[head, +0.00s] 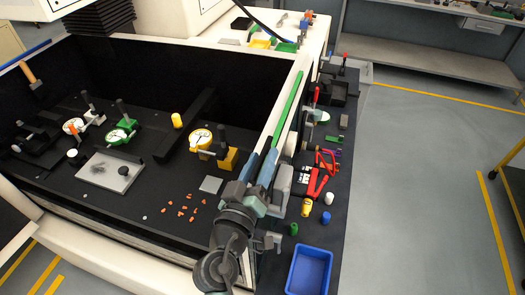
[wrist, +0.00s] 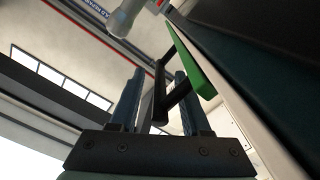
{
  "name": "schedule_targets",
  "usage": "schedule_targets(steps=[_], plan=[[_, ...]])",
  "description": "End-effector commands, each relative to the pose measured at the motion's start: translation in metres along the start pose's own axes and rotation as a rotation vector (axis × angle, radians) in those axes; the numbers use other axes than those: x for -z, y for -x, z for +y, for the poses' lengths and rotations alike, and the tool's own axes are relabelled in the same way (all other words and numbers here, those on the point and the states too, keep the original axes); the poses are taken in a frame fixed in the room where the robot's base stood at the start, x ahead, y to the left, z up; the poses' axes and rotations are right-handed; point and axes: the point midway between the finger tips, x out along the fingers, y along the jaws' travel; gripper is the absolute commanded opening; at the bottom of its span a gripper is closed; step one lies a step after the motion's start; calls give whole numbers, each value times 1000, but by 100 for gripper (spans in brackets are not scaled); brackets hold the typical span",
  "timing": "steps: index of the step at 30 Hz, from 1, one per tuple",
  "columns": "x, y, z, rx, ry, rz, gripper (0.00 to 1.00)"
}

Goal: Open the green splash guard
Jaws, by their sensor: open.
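The green splash guard (head: 287,108) shows in the head view as a long narrow green strip along the right wall of the machine tub. In the wrist view the green panel (wrist: 193,62) runs along the upper right, with a black bar handle (wrist: 159,98) standing off it on posts. My gripper (head: 264,153) is at the near end of the guard, above the wall. In the wrist view my gripper (wrist: 159,73) is open, with the handle bar between its two fingers. I cannot tell whether either finger touches the bar.
Inside the dark tub are dial gauges (head: 201,138), a grey plate (head: 110,171) and several small copper pieces (head: 181,208). Right of the wall, a dark bench holds red pliers (head: 318,184), small bottles and a blue bin (head: 309,270).

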Motion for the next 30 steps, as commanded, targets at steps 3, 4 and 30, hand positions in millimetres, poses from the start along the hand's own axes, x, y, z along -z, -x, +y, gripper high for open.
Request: schedule_targets(steps=[3, 4, 30], plan=[[0, -8, 1, -1, 1, -1, 47], [0, -9, 1, -1, 1, -1, 47], [-1, -11, 2, -5, 1, -2, 0]])
